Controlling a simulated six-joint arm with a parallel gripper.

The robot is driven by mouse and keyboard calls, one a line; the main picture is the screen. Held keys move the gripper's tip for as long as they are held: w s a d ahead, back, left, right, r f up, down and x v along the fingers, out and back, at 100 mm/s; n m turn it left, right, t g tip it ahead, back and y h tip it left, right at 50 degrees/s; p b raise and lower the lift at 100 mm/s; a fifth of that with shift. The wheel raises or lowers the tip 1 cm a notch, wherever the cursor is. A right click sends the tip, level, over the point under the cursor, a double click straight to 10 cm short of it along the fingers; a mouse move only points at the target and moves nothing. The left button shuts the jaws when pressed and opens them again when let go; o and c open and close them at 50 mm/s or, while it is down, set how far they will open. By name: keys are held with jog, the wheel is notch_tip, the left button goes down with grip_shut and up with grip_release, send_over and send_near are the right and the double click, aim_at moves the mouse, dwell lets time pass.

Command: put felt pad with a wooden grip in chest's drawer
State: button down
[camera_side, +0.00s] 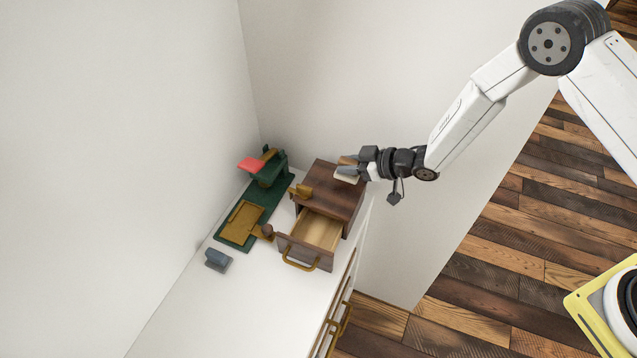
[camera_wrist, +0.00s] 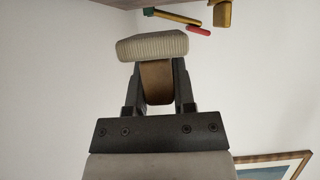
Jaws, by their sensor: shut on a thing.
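My gripper (camera_side: 355,169) is shut on the wooden grip (camera_wrist: 157,84) of the felt pad. The pad's pale ribbed felt block (camera_wrist: 152,46) sticks out beyond the fingertips in the wrist view. In the side view the felt pad (camera_side: 346,178) shows at the back right of the chest's top; I cannot tell whether it touches the chest. The chest (camera_side: 347,203) is dark brown wood and stands on the white cabinet top. Its drawer (camera_side: 318,232) is pulled open toward the front, with a brass handle, and its visible inside looks empty.
A green stand with a red part (camera_side: 251,165) and a green base with a tan panel (camera_side: 243,222) lie left of the chest. A blue-grey block (camera_side: 218,259) stands farther forward. The front cabinet top (camera_side: 210,315) is clear.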

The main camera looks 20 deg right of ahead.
jog(key=shift+f, duration=1.25)
jog(key=shift+f, duration=0.15)
jog(key=shift+c, duration=2.2)
grip_release()
jog(key=shift+d, duration=0.1)
jog(key=v, duration=0.7)
jog(key=shift+s, duration=0.45)
